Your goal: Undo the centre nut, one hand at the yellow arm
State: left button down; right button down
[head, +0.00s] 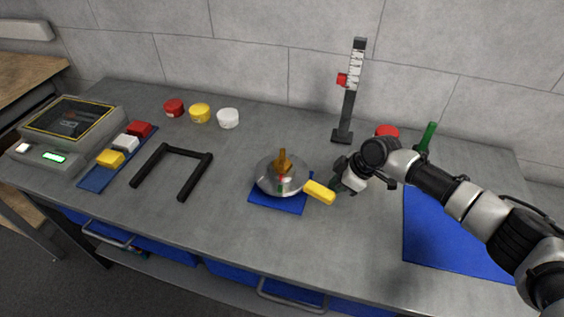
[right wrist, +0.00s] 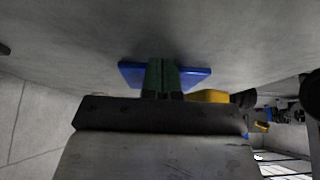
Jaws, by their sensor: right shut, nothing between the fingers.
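A round silver hub (head: 266,180) sits on a small blue mat (head: 276,203) near the middle of the bench. An orange-brown winged piece (head: 283,163), apparently the centre nut, stands on top of it. A yellow arm (head: 319,192) sticks out from the hub to the right. My right gripper (head: 338,184) is shut and empty, just right of the yellow arm's outer end; I cannot tell whether they touch. In the right wrist view the closed fingers (right wrist: 162,78) point towards the blue mat (right wrist: 197,74), with a yellow part (right wrist: 208,96) beside them. My left gripper is not in view.
A black U-shaped frame (head: 183,152) lies left of the hub. A scale post (head: 349,100) with a red slider stands behind. Red, yellow and white tubs (head: 200,114) line the back. A larger blue mat (head: 450,235) lies right, under my right arm. A display unit (head: 72,125) stands far left.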

jog(key=shift+f, duration=0.85)
jog(key=shift+r, duration=0.15)
jog(key=shift+r, duration=0.8)
jog(key=shift+s+a, duration=0.1)
jog(key=shift+s+a, duration=0.6)
jog(key=shift+s, duration=0.35)
jog(key=shift+w+d, duration=0.2)
jog(key=shift+w, duration=0.15)
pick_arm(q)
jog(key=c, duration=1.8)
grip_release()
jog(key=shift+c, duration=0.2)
